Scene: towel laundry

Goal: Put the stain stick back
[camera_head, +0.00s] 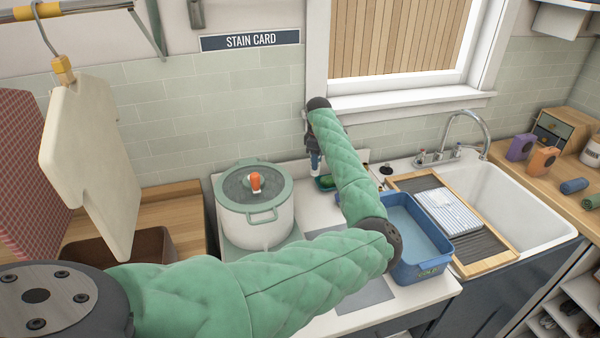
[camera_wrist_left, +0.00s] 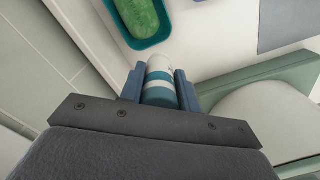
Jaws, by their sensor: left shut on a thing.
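My left gripper (camera_head: 314,160) hangs near the back of the counter, close to the tiled wall. In the left wrist view, its blue fingers (camera_wrist_left: 160,85) are shut on the stain stick (camera_wrist_left: 159,92), a short cylinder with white and teal bands. The stick's far end points toward a teal dish (camera_wrist_left: 119,25) holding a green bar (camera_wrist_left: 139,15). In the head view the dish shows partly behind my arm, just below the gripper. I cannot tell whether the stick touches the counter. My right gripper is not in view.
A white pot (camera_head: 256,218) with a green lid stands left of the gripper. A blue basin (camera_head: 424,262) sits right of my forearm. Beyond it are a folded striped cloth (camera_head: 447,211) and the sink (camera_head: 507,210). A STAIN CARD sign (camera_head: 250,40) hangs on the wall.

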